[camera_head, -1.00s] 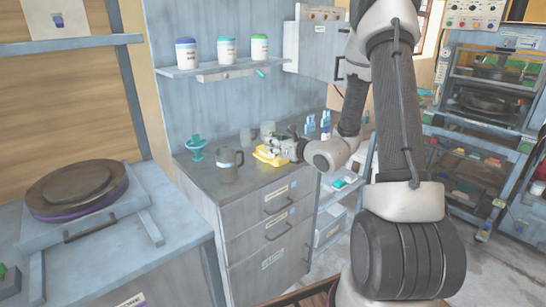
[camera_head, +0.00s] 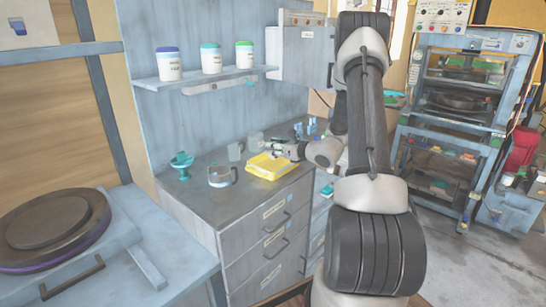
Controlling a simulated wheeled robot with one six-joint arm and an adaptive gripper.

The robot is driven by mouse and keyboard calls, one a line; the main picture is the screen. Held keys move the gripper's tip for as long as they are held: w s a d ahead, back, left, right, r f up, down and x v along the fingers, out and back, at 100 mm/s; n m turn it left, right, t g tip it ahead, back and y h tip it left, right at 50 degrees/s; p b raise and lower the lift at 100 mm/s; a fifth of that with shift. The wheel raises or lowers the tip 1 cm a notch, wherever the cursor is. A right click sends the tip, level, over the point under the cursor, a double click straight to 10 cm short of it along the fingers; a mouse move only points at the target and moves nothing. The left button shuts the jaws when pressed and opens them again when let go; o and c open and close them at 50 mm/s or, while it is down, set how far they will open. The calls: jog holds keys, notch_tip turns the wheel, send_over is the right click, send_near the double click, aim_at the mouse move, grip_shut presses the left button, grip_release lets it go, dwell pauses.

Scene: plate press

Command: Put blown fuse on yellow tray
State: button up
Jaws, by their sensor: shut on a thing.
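The yellow tray (camera_head: 271,166) lies on the grey counter top, near its front edge. My gripper (camera_head: 281,149) is at the tray's back right side, low over the counter, with my arm reaching in from the right. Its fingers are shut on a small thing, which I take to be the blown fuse. The fuse itself is too small to make out and is partly hidden by the fingers.
A grey mug (camera_head: 221,176) and a teal dish on a stand (camera_head: 182,164) are left of the tray. Grey cups (camera_head: 236,151) stand behind it and small blue bottles (camera_head: 312,127) behind right. Drawers (camera_head: 275,225) are below; a shelf (camera_head: 205,80) holds lidded jars.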

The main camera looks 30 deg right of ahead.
jog(key=shift+f, duration=1.8)
jog(key=shift+f, duration=0.15)
jog(key=o, duration=1)
